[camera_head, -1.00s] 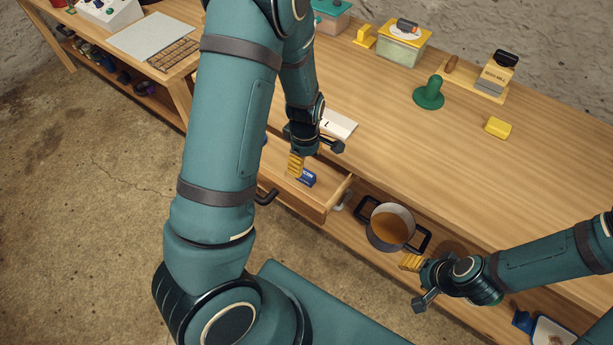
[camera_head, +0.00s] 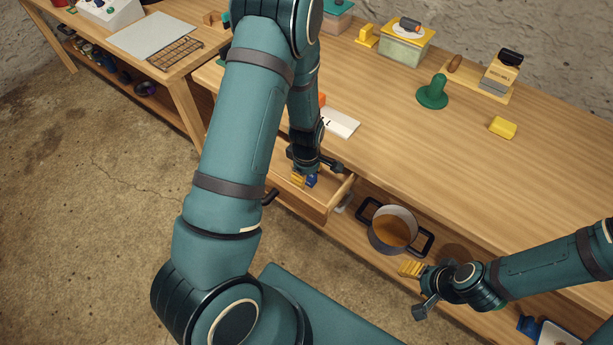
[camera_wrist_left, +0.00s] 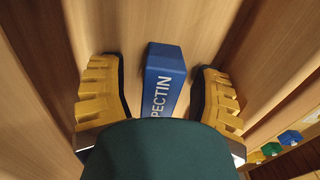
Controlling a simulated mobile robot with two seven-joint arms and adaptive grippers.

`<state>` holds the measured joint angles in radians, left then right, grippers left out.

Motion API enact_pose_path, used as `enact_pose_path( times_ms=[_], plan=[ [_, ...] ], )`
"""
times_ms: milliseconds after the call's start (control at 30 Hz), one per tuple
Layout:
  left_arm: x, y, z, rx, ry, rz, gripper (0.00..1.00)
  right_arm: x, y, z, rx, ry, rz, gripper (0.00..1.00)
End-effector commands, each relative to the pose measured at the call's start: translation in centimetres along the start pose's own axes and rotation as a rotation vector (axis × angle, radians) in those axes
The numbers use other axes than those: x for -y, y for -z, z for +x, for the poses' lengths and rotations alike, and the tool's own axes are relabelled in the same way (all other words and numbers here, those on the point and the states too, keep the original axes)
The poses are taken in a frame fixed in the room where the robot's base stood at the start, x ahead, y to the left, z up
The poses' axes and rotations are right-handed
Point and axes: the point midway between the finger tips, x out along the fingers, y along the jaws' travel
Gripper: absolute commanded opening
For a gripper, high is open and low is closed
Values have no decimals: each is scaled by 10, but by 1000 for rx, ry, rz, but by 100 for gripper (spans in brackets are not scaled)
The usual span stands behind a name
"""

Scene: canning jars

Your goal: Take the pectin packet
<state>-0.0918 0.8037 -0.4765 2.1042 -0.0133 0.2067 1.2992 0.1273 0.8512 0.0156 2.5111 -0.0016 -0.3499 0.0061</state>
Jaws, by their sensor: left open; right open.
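The pectin packet (camera_wrist_left: 162,80) is a small blue box with white lettering "PECTIN", lying in an open wooden drawer (camera_head: 318,205). In the head view only part of the packet (camera_head: 312,180) shows beside my left gripper's yellow finger. My left gripper (camera_head: 304,180) is down in the drawer, open. In the left wrist view its two yellow fingers (camera_wrist_left: 160,95) stand on either side of the packet, with a gap on each side. The packet's near end is hidden by the gripper's body. My right gripper (camera_head: 411,271) is open and empty, beside the pot.
A pot (camera_head: 392,229) with brown contents stands on the lower shelf right of the drawer. The drawer's walls are close around my left gripper. On the worktop are a white card (camera_head: 341,124), a green tool (camera_head: 433,92) and a yellow block (camera_head: 503,127); its front middle is clear.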

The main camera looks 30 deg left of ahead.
Motion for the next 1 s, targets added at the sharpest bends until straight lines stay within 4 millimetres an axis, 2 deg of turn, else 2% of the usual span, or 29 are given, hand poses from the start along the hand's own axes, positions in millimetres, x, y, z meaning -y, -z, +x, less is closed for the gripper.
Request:
enact_pose_path(
  times_ms=[33, 167, 200, 233, 667, 767, 1000],
  plan=[
    [0, 0, 0, 0, 0, 0, 63, 0, 0, 0, 0, 0, 0, 57],
    [0, 0, 0, 0, 0, 0, 17, 0, 0, 0, 0, 0, 0, 57],
    [0, 0, 0, 0, 0, 0, 3, 0, 0, 0, 0, 0, 0, 57],
    [0, 0, 0, 0, 0, 1, 0, 0, 0, 0, 0, 0, 0, 57],
    [0, 0, -4, -1, 0, 1, 0, 0, 0, -1, -1, 0, 0, 57],
    [-1, 0, -17, -2, -2, 2, 0, 2, 2, -4, -3, 0, 1, 57],
    [-1, 0, -64, -1, -3, 1, 0, 6, 6, -16, -13, -1, 4, 57]
  ],
)
